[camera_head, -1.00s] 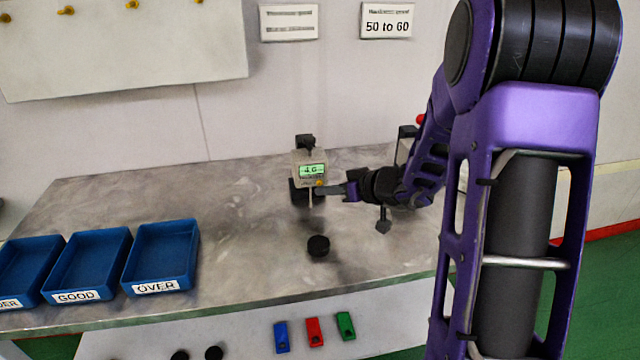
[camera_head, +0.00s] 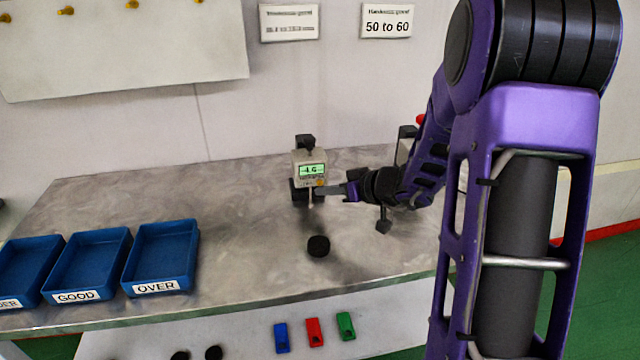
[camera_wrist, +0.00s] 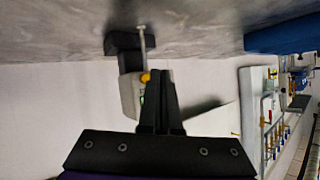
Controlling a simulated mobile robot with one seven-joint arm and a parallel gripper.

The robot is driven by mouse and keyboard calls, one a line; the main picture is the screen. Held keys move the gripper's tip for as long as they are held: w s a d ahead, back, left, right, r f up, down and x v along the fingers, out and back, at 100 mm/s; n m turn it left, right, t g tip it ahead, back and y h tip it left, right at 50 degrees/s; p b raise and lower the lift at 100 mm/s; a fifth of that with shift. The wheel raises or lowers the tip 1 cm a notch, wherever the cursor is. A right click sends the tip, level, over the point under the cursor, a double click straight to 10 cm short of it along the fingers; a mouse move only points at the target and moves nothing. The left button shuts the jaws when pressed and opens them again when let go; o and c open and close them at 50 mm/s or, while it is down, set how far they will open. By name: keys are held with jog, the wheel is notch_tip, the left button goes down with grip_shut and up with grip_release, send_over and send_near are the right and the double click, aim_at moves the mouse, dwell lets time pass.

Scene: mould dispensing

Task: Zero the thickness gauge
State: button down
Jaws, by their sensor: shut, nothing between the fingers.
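The thickness gauge (camera_head: 310,172) stands upright near the back of the table, with a lit green display that seems to read about 4.6 or -1.6, too small to be sure. An orange-yellow button (camera_head: 320,182) sits at the lower right of its face. My gripper (camera_head: 343,190) is shut and empty, its fingertips beside the gauge's right side, close to the button. In the wrist view the gauge (camera_wrist: 130,92) appears upside down, with the yellow button (camera_wrist: 145,77) right by the tips of my shut fingers (camera_wrist: 159,75). I cannot tell whether they touch.
A black round puck (camera_head: 318,246) lies on the table (camera_head: 240,220) in front of the gauge. Blue trays stand at the left, including GOOD (camera_head: 75,297) and OVER (camera_head: 155,288). Blue, red and green blocks (camera_head: 314,331) lie on a lower shelf. The table between trays and gauge is clear.

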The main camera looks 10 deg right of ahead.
jog(key=shift+w+f+b, duration=0.1)
jog(key=shift+w+b, duration=0.2)
jog(key=shift+b, duration=0.35)
jog(key=shift+w, duration=0.15)
jog(key=shift+w+b, duration=0.4)
jog(key=shift+b, duration=0.1)
dwell(0.6)
jog(key=shift+s, duration=0.85)
jog(key=shift+s, duration=2.5)
